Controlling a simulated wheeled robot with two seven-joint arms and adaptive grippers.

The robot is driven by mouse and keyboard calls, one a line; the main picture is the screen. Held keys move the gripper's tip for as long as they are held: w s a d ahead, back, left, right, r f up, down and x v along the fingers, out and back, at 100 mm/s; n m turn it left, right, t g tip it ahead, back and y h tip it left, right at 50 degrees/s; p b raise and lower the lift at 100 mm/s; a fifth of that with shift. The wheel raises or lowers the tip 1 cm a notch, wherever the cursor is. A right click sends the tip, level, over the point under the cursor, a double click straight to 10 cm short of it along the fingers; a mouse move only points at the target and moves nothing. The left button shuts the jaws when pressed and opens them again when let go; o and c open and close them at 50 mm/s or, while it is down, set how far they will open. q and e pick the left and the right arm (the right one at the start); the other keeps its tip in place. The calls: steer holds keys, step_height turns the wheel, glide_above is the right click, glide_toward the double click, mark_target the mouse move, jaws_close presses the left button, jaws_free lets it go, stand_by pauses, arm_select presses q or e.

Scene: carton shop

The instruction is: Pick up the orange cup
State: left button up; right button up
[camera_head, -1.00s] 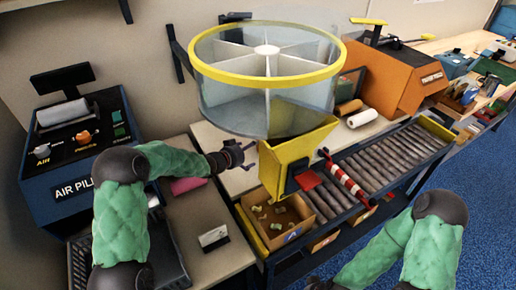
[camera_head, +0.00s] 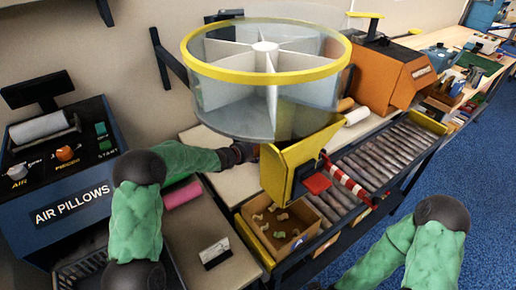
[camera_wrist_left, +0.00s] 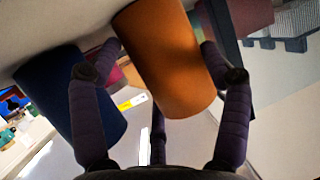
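The orange cup (camera_wrist_left: 165,60) fills the middle of the left wrist view, between the fingers of my left gripper (camera_wrist_left: 160,48). The fingers are spread at either side of it, their tips close to its sides; contact is unclear. A dark blue cup (camera_wrist_left: 68,95) stands beside it, partly behind a finger. In the head view my left gripper (camera_head: 240,153) is at the back bench, partly hidden by the yellow chute. I cannot make out the orange cup there.
A clear drum with a yellow rim (camera_head: 265,75) and a yellow chute (camera_head: 290,165) stand close to my left gripper. A carton (camera_head: 280,222) with small pieces lies below the chute. A roller conveyor (camera_head: 385,160) runs right. The air pillow machine (camera_head: 65,185) stands left.

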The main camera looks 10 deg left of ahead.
arm_select(q)
step_height(320, 180, up, 10)
steer(key=p, duration=0.5)
stand_by(0.6)
steer(key=shift+s+p, duration=0.15)
steer(key=shift+p, duration=0.15)
